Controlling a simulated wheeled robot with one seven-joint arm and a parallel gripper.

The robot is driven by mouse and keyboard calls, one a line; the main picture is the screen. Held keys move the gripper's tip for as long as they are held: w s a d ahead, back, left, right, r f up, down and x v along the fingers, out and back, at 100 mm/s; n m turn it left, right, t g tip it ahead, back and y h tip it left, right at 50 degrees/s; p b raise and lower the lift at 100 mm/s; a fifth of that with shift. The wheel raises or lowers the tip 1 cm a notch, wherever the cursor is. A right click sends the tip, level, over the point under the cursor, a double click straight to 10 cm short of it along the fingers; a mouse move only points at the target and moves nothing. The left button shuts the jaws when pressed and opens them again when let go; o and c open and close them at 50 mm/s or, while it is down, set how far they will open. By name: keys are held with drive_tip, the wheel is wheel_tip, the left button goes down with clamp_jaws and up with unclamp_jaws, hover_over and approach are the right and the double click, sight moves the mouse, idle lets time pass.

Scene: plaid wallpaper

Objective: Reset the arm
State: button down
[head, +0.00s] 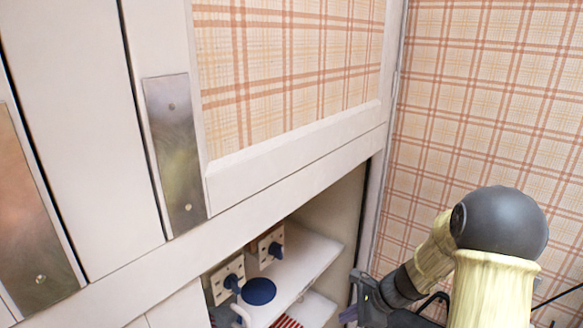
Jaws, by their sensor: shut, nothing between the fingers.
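My gripper (357,306) is at the bottom edge of the head view, right of centre, and partly cut off by the frame. It is dark grey, shut and empty. My arm (497,236), with yellowish links and a dark round joint, rises at the lower right, in front of the plaid wall. The gripper appears just right of the open shelf compartment in the picture. I cannot tell how far it is from the shelf.
A white cabinet (290,172) with plaid panels and metal plates fills the left and middle. Below it, an open shelf (312,250) holds a blue round object (258,291), beige plates with dark knobs (228,279) and a red striped item (287,321). Plaid wall (480,100) stands right.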

drive_tip(key=s+r+n+h, duration=0.3)
drive_tip(key=s+n, duration=0.4)
drive_tip(key=n, duration=0.2)
drive_tip(key=s+r+n+h, duration=0.3)
drive_tip(key=s+n, duration=0.5)
drive_tip(key=n, duration=0.2)
drive_tip(key=shift+r+h, duration=0.3)
drive_tip(key=shift+h, duration=0.1)
